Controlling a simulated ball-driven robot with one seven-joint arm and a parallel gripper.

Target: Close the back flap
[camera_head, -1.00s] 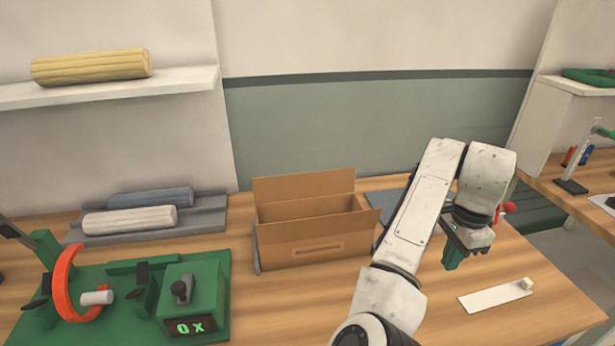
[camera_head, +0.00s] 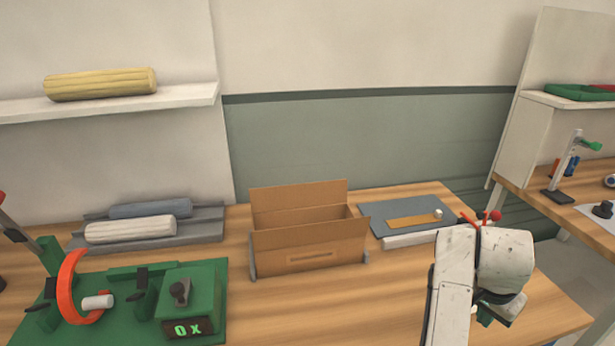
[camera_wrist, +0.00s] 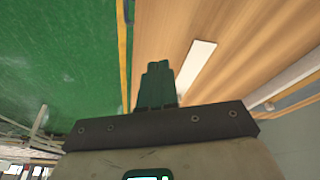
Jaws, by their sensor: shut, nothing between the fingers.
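An open brown cardboard box (camera_head: 310,251) stands on the wooden table in the middle of the head view. Its back flap (camera_head: 298,197) stands up above the rear edge, tilted slightly back. The box's inside is partly visible and looks empty, but its floor is hidden. My gripper shows in the wrist view (camera_wrist: 156,70) with its green fingers together and nothing between them. In the head view my arm is at the lower right, well right of the box, and hides most of the gripper. The gripper is apart from the flap.
A green fixture (camera_head: 190,302) with an orange ring (camera_head: 70,290) is left of the box. Rolls lie on a grey tray (camera_head: 205,222) behind it. A grey mat (camera_head: 378,212) with a tan strip (camera_head: 410,221) is right of the box. Bare table lies before the box.

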